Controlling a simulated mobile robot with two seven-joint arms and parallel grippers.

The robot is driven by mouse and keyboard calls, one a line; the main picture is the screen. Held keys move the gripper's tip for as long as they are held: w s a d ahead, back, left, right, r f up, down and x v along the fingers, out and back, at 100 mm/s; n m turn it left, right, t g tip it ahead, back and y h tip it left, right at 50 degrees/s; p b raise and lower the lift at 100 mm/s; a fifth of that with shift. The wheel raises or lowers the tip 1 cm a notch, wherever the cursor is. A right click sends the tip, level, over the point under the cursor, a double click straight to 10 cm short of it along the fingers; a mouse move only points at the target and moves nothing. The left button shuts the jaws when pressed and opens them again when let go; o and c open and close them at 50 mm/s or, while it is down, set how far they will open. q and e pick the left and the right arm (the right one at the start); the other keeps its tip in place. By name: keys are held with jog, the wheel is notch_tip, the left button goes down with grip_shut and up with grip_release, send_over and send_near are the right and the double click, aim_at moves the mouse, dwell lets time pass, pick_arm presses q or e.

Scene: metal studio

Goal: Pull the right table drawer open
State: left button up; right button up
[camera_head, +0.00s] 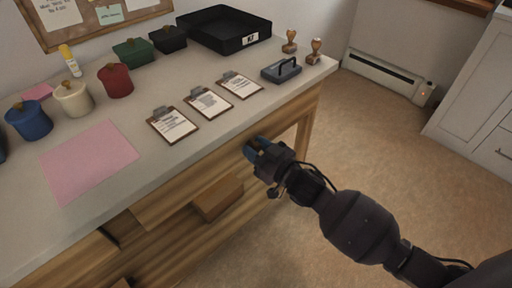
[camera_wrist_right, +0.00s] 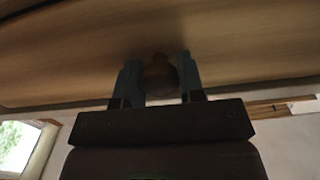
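The table (camera_head: 235,112) has a pale top and a wooden front. My right gripper (camera_head: 256,147) is at the table's front, below the top edge, towards the right end. In the right wrist view, its two bluish fingers (camera_wrist_right: 160,82) stand on either side of a round brown knob (camera_wrist_right: 160,72) and appear to press on it. The knob sits against a wooden drawer front (camera_wrist_right: 225,45). The gripper and the angle hide much of this drawer in the head view, so I cannot tell how far out it is. My left gripper is not in view.
Clipboards (camera_head: 208,102), a black tray (camera_head: 225,28), coloured pots (camera_head: 115,80) and a pink sheet (camera_head: 88,160) are on the tabletop. A wooden block-like part (camera_head: 218,197) juts from the table front left of my gripper. The floor (camera_head: 375,140) to the right is clear.

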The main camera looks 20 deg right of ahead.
grip_shut()
jog(key=shift+s+d+r, duration=0.1)
jog(key=shift+s+d, duration=0.05)
jog(key=shift+s, duration=0.3)
pick_arm(q)
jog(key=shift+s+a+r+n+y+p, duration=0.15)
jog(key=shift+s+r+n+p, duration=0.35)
jog(key=shift+p, duration=1.05)
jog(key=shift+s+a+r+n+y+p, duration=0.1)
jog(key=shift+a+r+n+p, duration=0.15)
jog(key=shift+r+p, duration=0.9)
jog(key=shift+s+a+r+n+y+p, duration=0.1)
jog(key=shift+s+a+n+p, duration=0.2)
jog(key=shift+p, duration=1.7)
pick_arm(e)
jog(key=v, duration=2.9)
jog(key=shift+s, duration=0.3)
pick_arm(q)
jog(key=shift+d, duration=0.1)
pick_arm(e)
jog(key=shift+d, duration=0.1)
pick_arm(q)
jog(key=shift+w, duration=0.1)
pick_arm(e)
jog(key=o, duration=0.7)
grip_release()
jog(key=shift+c, duration=0.2)
